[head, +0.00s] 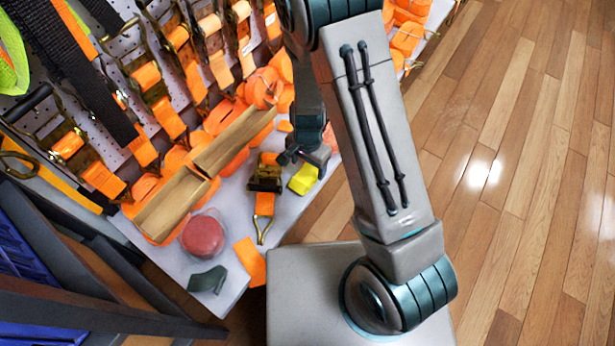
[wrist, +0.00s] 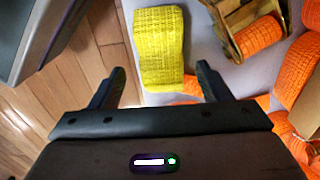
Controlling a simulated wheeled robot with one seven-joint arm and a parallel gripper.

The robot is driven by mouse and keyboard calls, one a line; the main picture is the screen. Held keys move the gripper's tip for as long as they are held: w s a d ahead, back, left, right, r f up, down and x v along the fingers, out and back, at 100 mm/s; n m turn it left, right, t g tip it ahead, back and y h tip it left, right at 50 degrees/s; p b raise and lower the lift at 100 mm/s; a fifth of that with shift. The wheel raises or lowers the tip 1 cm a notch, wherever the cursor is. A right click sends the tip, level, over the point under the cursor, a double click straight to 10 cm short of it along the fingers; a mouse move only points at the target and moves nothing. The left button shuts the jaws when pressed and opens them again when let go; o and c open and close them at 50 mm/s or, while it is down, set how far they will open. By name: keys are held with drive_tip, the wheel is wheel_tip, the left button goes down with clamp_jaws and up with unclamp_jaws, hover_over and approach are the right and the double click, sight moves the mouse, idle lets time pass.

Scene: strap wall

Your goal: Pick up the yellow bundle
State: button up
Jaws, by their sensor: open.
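The yellow bundle (head: 303,179) is a small folded strap on the light grey shelf (head: 225,275), near its right edge in the head view. In the head view my gripper (head: 300,157) is just above and left of the yellow bundle, partly hidden by my own arm.
A ratchet buckle with orange strap (head: 265,185) lies close beside the yellow bundle. Wooden trays (head: 172,205), orange straps and a red round object (head: 203,237) fill the shelf further left. Ratchet straps hang on the pegboard (head: 125,45). The wooden floor (head: 520,180) at right is clear.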

sight(307, 172)
wheel_tip(307, 172, down, 5)
drive_tip(key=shift+r+b, duration=0.2)
drive_tip(key=shift+b, duration=1.05)
drive_tip(key=shift+c, duration=0.3)
drive_tip(key=shift+r, duration=0.1)
drive_tip(key=c, duration=1)
